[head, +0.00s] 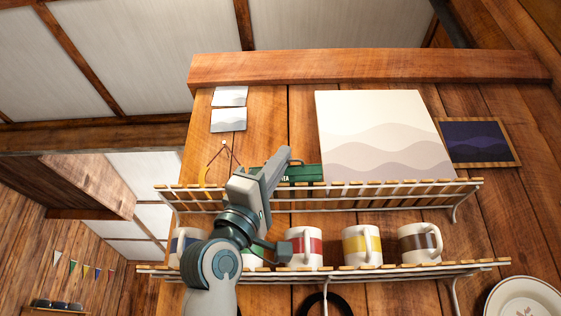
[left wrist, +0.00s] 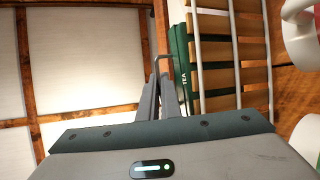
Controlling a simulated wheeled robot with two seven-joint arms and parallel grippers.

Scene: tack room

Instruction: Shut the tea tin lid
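The green tea tin (head: 306,173) stands on the upper wall shelf in the head view, partly hidden by my left gripper. In the left wrist view the tin (left wrist: 183,75) shows its TEA lettering, just right of the fingertips. A thin wire-like loop rises beside it. I cannot tell clearly how the lid stands. My left gripper (head: 284,160) is at the tin's left end. Its fingers (left wrist: 159,85) lie close together and look shut, with nothing seen between them. Whether they touch the tin is unclear. My right gripper is not in view.
The slatted upper shelf (head: 400,193) is clear right of the tin. Several striped mugs (head: 361,245) stand on the lower shelf (head: 430,268). A hanger-like ornament (head: 207,174) is left of my gripper. A wave picture (head: 380,135) is behind the upper shelf.

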